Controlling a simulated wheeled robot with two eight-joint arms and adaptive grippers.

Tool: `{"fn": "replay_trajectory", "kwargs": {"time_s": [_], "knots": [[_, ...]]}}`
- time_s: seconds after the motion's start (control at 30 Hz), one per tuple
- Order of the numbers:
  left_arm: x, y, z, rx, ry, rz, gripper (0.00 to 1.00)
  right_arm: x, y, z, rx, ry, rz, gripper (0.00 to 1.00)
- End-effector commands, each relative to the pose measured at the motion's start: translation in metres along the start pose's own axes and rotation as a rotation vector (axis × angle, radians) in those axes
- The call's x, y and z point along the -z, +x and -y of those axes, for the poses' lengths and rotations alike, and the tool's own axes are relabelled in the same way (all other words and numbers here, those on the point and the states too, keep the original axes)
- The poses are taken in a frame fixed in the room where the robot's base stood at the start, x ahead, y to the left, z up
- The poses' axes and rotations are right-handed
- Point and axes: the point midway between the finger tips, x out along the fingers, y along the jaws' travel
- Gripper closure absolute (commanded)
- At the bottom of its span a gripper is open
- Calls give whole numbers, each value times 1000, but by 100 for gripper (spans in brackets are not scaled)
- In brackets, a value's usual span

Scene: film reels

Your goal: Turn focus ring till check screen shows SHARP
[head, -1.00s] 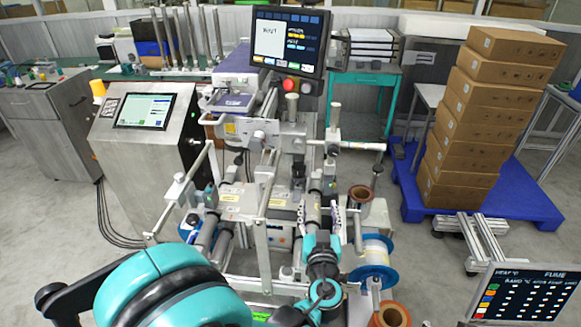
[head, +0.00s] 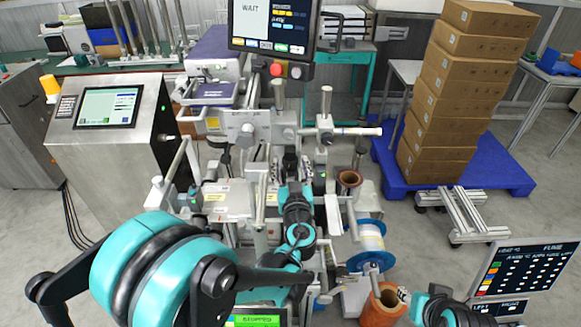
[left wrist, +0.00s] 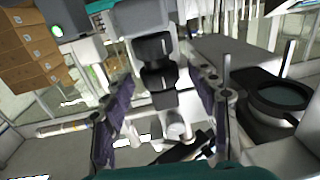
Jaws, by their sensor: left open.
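In the left wrist view, a black, stepped lens barrel with ring-like bands (left wrist: 158,75) hangs below a light grey block. My left gripper (left wrist: 160,112) is open, with one dark-padded finger on each side of the barrel and visible gaps between. In the head view my left gripper (head: 290,170) reaches into the middle of the machine; the lens is hard to make out there. The monitor (head: 272,22) at the top reads WAIT. A teal and black part of my right gripper (head: 404,294) shows at the lower right; its jaw opening is unclear.
A grey console (head: 108,108) stands at the left. A horizontal bar (head: 350,131), a blue-flanged spool (head: 371,238) and a brown roll (head: 383,305) are right of my left arm. Stacked boxes (head: 440,100) stand on a blue pallet (head: 510,183).

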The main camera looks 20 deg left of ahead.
Motion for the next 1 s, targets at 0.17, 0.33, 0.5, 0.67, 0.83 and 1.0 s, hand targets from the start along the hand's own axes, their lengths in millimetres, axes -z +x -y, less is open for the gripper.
{"fn": "replay_trajectory", "kwargs": {"time_s": [0.17, 0.33, 0.5, 0.67, 0.83, 1.0], "knots": [[0, 2, 0, -1, 0, 0, 41, 0, 0, 0, 0, 0, 0, 60], [0, 1, 0, -1, 0, 0, 65, 0, 0, 0, 0, 0, 0, 60], [0, 1, 0, 0, 0, 0, 91, 0, 0, 0, 0, 0, 0, 60], [0, 2, -2, 22, 0, 0, 91, 0, 1, 0, 0, 0, 0, 60], [0, 2, -6, 134, 0, 0, 91, -2, 3, 0, 0, 0, 0, 60], [0, 3, -7, 240, 0, 0, 91, -3, 4, 0, 0, 0, 0, 60]]}}
